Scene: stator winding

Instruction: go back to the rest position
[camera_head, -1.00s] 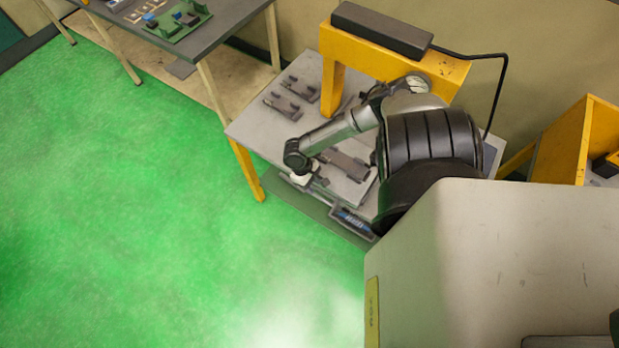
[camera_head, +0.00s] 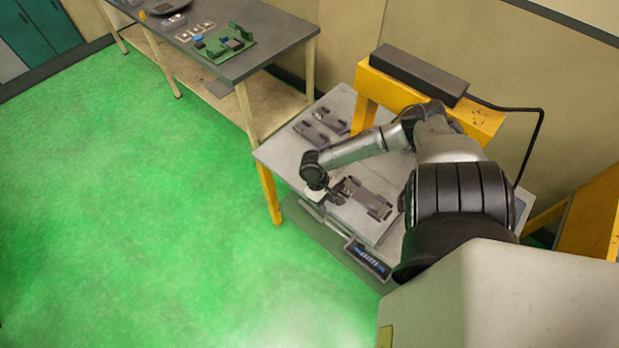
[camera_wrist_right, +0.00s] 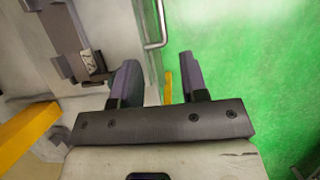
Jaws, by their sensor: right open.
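My right gripper (camera_head: 316,196) is at the front left edge of the grey work table (camera_head: 275,150), where the end of my right arm bends down. In the right wrist view its two dark fingers (camera_wrist_right: 158,80) are spread apart with nothing between them. Beyond the fingers are the table's edge and the green floor. A grey fixture (camera_head: 366,198) lies on the table to the right of the gripper, apart from it. My left arm and left gripper are not in view.
A yellow frame with a dark box (camera_head: 420,73) on top stands at the back of the table. A blue-lit panel (camera_head: 368,258) is at its front. Another bench (camera_head: 262,60) holds a green board (camera_head: 228,43). The green floor (camera_head: 130,210) at left is clear.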

